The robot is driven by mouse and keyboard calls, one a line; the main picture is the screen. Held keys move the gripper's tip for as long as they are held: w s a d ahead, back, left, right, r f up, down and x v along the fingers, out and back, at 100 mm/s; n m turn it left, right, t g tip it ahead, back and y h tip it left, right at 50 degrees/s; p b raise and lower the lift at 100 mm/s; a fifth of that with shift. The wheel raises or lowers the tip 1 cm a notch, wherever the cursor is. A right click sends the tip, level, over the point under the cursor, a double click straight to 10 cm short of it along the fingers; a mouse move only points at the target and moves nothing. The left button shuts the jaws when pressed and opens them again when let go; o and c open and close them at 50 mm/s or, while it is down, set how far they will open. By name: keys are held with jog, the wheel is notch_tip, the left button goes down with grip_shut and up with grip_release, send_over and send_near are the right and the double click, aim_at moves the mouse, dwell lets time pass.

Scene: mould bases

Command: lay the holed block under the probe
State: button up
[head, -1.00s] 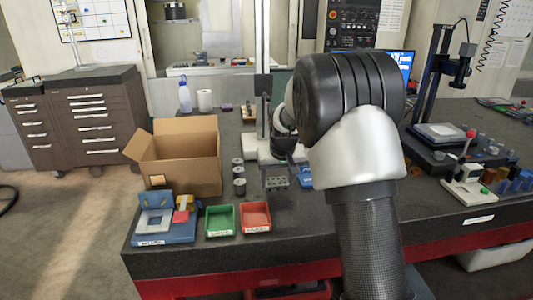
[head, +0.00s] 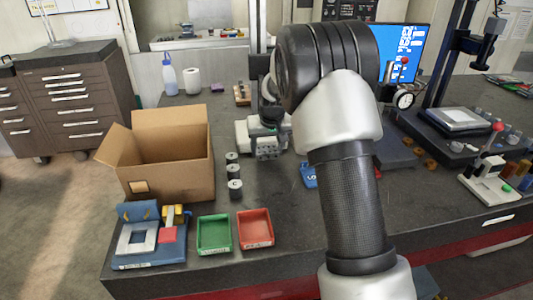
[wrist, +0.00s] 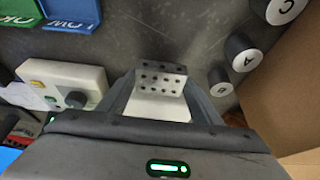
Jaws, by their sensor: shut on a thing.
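The holed block (head: 267,151) is a small grey block with several dark holes. In the wrist view the holed block (wrist: 163,76) sits between my two fingers, with holes on two faces. My gripper (head: 267,138) is shut on it, at the front edge of a white stand base (head: 243,138). A tall upright (head: 258,45) rises behind. The probe tip cannot be made out; my arm covers much of that area. Whether the block touches the base or table cannot be told.
An open cardboard box (head: 183,182) and several lettered cylinders (head: 235,189) stand left of the block. Green (head: 214,247) and red (head: 268,242) trays lie in front. A white button unit (wrist: 60,82) is beside my gripper. A dial gauge (head: 404,99) stands right.

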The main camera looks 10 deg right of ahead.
aim_at(268, 154)
notch_tip(268, 154, down, 3)
jog(key=shift+r+b, duration=0.1)
jog(key=shift+b, duration=0.25)
jog(key=shift+s, duration=0.3)
jog(key=shift+f, duration=0.2)
jog(key=o, duration=1.5)
jog(key=shift+f, duration=0.1)
